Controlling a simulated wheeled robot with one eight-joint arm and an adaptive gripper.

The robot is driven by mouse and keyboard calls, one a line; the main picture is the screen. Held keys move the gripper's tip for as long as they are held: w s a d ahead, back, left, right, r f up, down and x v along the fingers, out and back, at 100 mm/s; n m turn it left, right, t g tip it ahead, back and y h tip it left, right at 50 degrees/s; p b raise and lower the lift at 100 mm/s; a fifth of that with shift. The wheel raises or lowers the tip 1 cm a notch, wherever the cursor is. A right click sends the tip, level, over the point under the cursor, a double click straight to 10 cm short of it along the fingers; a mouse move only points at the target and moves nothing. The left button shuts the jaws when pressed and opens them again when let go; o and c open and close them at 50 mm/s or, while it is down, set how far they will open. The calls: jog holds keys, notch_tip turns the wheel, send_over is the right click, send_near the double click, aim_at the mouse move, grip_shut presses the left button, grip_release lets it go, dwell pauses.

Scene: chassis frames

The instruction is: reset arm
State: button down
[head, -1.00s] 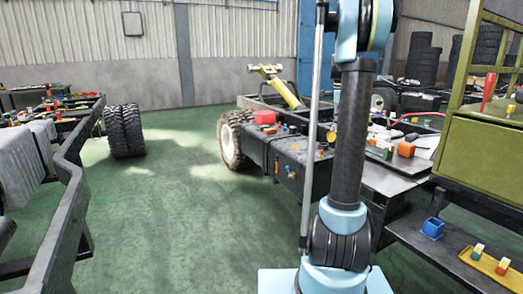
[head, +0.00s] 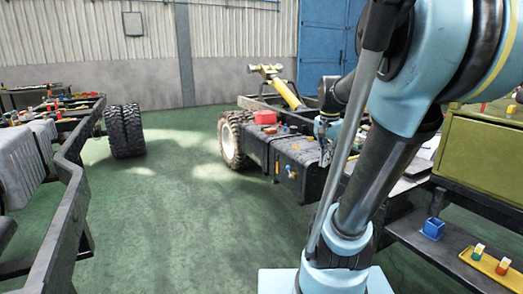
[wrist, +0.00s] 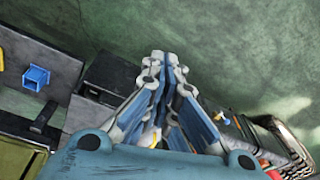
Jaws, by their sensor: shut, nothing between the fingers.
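My gripper (wrist: 164,62) shows in the wrist view with its linked blue and grey fingers closed together and nothing between them. It points out over the green floor. In the head view my gripper (head: 323,132) is small and partly hidden by my own arm, in front of the chassis with the yellow part. My arm leans to the right and fills much of that side of the head view.
The middle chassis (head: 290,165) carries a red box (head: 265,117) and small parts. A shelf at right holds a blue bin (head: 432,228) and a yellow tray (head: 486,265). Another chassis frame (head: 65,225) stands at left. Green floor (head: 170,220) between the chassis is clear.

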jog(key=s+a+f+n, duration=0.3)
jog(key=s+f+n, duration=0.5)
jog(key=s+f, duration=0.5)
jog(key=shift+s+a+f+n+t, duration=0.3)
jog(key=shift+s+a+n+t, duration=0.1)
jog(key=shift+s, duration=0.25)
jog(key=shift+d, duration=0.15)
